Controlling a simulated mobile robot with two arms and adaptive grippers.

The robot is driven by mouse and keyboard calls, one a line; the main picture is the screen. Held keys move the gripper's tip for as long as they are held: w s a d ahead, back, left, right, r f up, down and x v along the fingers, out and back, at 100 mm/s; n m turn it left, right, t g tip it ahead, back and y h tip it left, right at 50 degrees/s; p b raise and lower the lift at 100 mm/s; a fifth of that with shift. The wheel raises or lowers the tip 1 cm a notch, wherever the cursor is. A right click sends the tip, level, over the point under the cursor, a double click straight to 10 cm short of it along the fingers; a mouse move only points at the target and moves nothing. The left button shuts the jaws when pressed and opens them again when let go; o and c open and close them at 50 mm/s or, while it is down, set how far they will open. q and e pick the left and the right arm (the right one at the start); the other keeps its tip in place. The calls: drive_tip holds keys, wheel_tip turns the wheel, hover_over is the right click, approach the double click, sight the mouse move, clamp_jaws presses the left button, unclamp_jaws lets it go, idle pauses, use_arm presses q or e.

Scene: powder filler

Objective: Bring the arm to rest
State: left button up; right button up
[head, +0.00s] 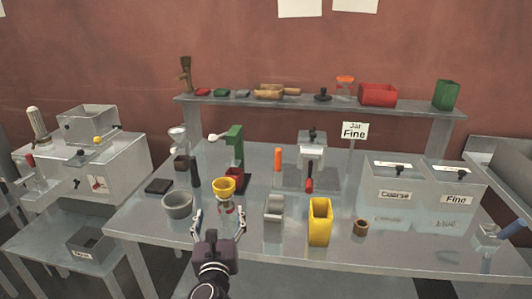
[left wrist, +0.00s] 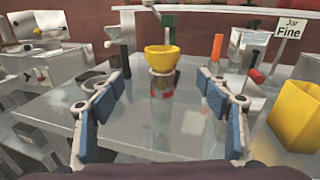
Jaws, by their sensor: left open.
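My left gripper (head: 217,222) is open, low over the front part of the metal table (head: 150,228). A glass jar (head: 225,205) with a yellow funnel (head: 223,187) on top stands upright just beyond its fingertips. In the left wrist view the yellow funnel (left wrist: 162,58) shows between the two blue-padded fingers (left wrist: 163,100), farther off, with empty space between the pads. The jar below it is see-through with a red patch near its base. My right gripper is not in view.
A grey bowl (head: 177,204) stands left of the jar. A grey metal piece (head: 273,208), a yellow container (head: 320,222) and a brown ring-shaped cup (head: 360,228) stand to the right. A green stand (head: 237,148) is behind. Coarse (head: 393,188) and Fine (head: 456,192) bins stand at right.

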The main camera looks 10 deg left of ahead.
use_arm(q)
drive_tip(key=s+a+f+n+g, duration=0.3)
drive_tip(key=s+f+n+g, duration=0.4)
drive_tip(key=s+f+n, duration=0.8)
drive_tip(key=s+d+f+n+g+h, duration=0.2)
drive_tip(key=s+f+n+g, duration=0.15)
drive_tip(key=s+n, duration=0.65)
drive_tip(key=s+d+f+n+g+h, duration=0.15)
drive_tip(key=s+n+g, duration=0.35)
drive_tip(key=s, duration=0.8)
wheel_tip(320, 180, down, 27)
drive_tip(key=s, duration=0.2)
drive_tip(key=s+a+f, duration=0.1)
drive_tip(key=s+f, duration=0.7)
drive_tip(key=s+a+f, duration=0.2)
drive_tip(key=s+f, duration=0.6)
drive_tip(key=shift+s+a+f+g, duration=0.3)
drive_tip(key=shift+s+g, duration=0.1)
drive_tip(key=shift+g, duration=0.05)
